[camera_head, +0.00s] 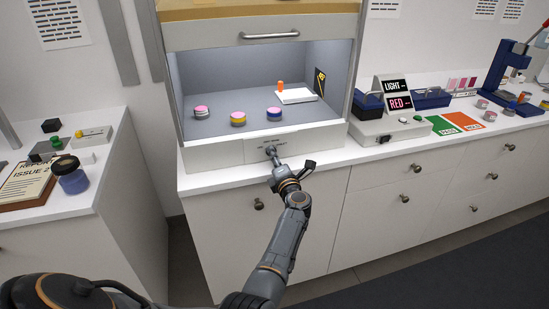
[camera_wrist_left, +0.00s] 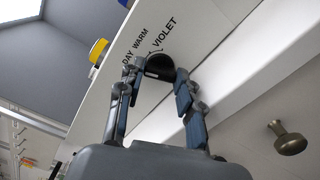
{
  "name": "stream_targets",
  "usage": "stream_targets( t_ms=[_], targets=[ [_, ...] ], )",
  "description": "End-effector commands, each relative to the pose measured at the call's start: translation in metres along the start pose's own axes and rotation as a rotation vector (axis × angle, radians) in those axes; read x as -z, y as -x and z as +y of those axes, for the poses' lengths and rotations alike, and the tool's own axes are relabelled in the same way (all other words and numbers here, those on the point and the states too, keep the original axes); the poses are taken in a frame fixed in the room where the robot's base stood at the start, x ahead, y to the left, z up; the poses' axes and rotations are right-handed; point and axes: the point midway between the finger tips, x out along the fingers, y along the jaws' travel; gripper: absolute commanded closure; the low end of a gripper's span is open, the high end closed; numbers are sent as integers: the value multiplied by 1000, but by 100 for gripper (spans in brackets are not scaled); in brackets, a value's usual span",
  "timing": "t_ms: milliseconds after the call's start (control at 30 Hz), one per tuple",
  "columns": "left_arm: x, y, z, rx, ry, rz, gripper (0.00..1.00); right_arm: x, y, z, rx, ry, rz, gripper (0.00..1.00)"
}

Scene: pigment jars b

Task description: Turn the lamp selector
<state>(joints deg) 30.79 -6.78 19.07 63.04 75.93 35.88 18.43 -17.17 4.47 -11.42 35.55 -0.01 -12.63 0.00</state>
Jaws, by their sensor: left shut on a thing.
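The lamp selector is a black round knob (camera_wrist_left: 160,66) on the white front panel of the booth (camera_head: 228,155). The printed words DAY, WARM and VIOLET run around it in the left wrist view. My left gripper (camera_head: 271,152) reaches up to this panel, below the booth opening. In the left wrist view its two fingers (camera_wrist_left: 158,76) are closed on the knob from both sides. The fingers partly cover the knob, and I cannot tell which word it points to. My right gripper is not in view.
Pink-topped jars with grey (camera_head: 201,115), yellow (camera_head: 238,120) and blue (camera_head: 274,116) sides stand inside the booth. The raised sash (camera_head: 262,36) is above. A drawer knob (camera_wrist_left: 290,139) is below.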

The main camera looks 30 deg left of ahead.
Motion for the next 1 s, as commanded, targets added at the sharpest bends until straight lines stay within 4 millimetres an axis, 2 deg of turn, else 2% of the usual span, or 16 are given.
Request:
stream_targets(
  t_ms=[167,200,267,300,767,867,1000],
  targets=[
    [0,0,0,0,1,-1,96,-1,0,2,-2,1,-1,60],
    [0,0,0,0,1,0,56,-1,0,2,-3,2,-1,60],
    [0,0,0,0,1,0,44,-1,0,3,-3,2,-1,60],
    [0,0,0,0,1,0,42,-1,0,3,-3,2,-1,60],
    [1,2,-4,6,0,1,42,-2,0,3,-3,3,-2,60],
    [1,8,-5,8,0,0,42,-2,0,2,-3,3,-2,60],
    [1,26,-5,9,2,1,42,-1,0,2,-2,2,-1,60]
  ],
)
